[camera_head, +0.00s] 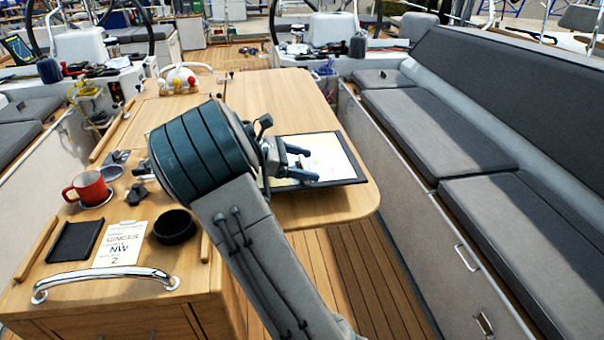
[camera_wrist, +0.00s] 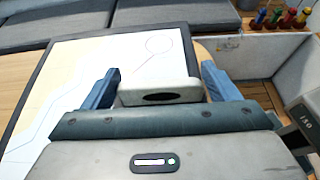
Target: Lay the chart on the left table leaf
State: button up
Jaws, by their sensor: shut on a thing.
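The chart (camera_head: 335,157) is a dark-edged board with a pale sheet, over the right part of the wooden table in the head view. It fills the left and middle of the wrist view (camera_wrist: 85,85), showing thin drawn lines and a circle. My gripper (camera_head: 306,163) is at the chart's left part, its fingers over the board. In the wrist view my gripper (camera_wrist: 160,70) has its fingers on both sides of a pale grey block (camera_wrist: 160,91), which looks like the chart's grip. I cannot tell whether the board touches the table. My arm hides the chart's left end.
The table top (camera_head: 300,95) is bare behind the chart. A red mug (camera_head: 89,188), dark tray (camera_head: 74,241), white card (camera_head: 120,243) and black round dish (camera_head: 175,227) stand at the left front. A chrome rail (camera_head: 105,272) edges the front. Grey benches (camera_head: 425,130) flank the right.

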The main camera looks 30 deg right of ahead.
jog(key=shift+w+d+f, duration=0.2)
jog(key=shift+w+f, duration=0.35)
jog(key=shift+w, duration=0.2)
jog(key=shift+f, duration=1.9)
